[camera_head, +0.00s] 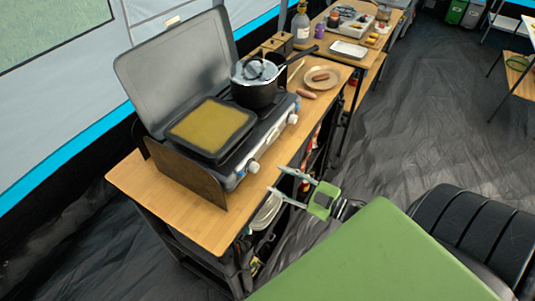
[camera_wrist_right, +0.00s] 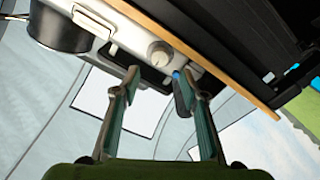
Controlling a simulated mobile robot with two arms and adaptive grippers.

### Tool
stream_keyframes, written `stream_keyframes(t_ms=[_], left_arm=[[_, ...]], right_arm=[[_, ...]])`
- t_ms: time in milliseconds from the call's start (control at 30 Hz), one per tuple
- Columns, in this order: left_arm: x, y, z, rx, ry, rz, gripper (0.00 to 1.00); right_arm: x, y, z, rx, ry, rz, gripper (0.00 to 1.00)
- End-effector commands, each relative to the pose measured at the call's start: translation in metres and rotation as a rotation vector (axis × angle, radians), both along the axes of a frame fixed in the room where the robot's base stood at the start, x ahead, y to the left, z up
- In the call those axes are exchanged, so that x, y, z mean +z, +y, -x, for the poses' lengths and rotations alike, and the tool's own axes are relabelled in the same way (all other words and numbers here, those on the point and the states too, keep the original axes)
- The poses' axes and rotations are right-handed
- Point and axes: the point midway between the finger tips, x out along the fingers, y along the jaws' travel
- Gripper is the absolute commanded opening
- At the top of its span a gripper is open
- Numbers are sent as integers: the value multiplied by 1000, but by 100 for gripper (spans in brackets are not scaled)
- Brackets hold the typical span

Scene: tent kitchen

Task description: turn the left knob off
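The left knob (camera_head: 253,168) is a pale round dial on the front of the two-burner camping stove, below the burner with the yellow-topped square pan (camera_head: 212,129). Its dial setting is too small to read. In the right wrist view a pale knob (camera_wrist_right: 160,53) shows beyond and between the fingertips, apart from them. The right knob (camera_head: 292,118) is farther along the stove front, below the black pot (camera_head: 254,94). My right gripper (camera_head: 276,179) is open and empty, just in front of the left knob, fingers pointing at the stove. My left gripper is not in view.
The stove stands on a wooden counter (camera_head: 150,192) with its grey lid (camera_head: 180,62) raised. A plate (camera_head: 322,78) with a sausage and another loose sausage (camera_head: 306,94) lie beyond the pot. Shelves are below the counter. Dark floor (camera_head: 415,105) to the right is largely clear.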

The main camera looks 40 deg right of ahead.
Motion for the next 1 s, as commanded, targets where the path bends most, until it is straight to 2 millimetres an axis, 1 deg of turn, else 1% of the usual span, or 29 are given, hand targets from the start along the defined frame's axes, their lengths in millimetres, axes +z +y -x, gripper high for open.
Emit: stream_keyframes(t_ms=[33,133,233,333,467,933,1000], left_arm=[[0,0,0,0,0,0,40],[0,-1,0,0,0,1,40],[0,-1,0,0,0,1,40],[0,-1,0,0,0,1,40],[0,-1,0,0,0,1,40],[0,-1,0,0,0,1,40],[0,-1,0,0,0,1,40]], right_arm=[[-1,-4,10,1,3,0,40],[-1,-10,25,1,3,1,40],[0,-15,36,0,1,1,40],[0,-18,42,1,0,0,40],[0,-19,45,0,0,0,40],[0,-19,44,0,-1,0,40],[-4,-19,44,-6,7,0,40]])
